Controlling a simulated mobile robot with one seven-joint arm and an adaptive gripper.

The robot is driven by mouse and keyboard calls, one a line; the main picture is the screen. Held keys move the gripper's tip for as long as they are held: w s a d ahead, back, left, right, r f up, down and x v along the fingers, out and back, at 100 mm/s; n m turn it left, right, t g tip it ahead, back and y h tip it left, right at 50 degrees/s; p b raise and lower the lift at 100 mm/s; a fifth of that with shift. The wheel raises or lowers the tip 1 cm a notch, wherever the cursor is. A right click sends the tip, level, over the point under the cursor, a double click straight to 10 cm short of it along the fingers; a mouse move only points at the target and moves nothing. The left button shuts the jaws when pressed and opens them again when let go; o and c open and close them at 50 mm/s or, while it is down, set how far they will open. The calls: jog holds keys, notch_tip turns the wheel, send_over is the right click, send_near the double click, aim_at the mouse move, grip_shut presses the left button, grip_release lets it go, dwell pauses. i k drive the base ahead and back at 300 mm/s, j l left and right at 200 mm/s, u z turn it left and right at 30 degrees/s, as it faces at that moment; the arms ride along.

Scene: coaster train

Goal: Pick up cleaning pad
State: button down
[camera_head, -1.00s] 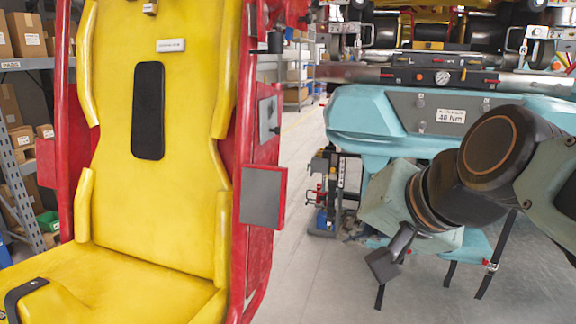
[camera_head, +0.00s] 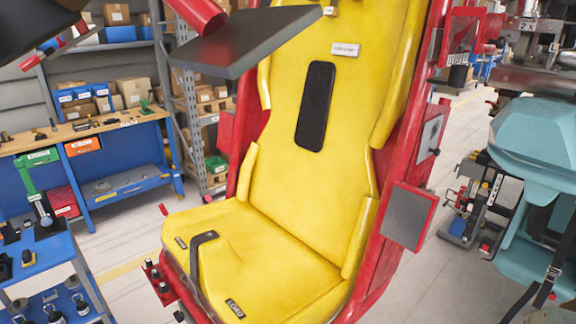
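No object can be clearly made out as the cleaning pad. A long black pad (camera_head: 315,105) lies flat against the upright back of the yellow seat (camera_head: 270,250); I cannot tell whether it is loose or part of the seat. My gripper is not in view. A pale piece at the bottom right corner may be part of my arm, but too little shows to be sure.
The seat's red frame (camera_head: 395,175) stands close in front. A dark panel on a red tube (camera_head: 245,42) hangs near at top left. A blue workbench (camera_head: 125,188) and a blue cart (camera_head: 50,262) stand at left. Teal machinery (camera_head: 540,140) is at right, beyond open floor (camera_head: 445,250).

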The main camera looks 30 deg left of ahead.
aim_at(29, 258)
jog(key=u, duration=2.8)
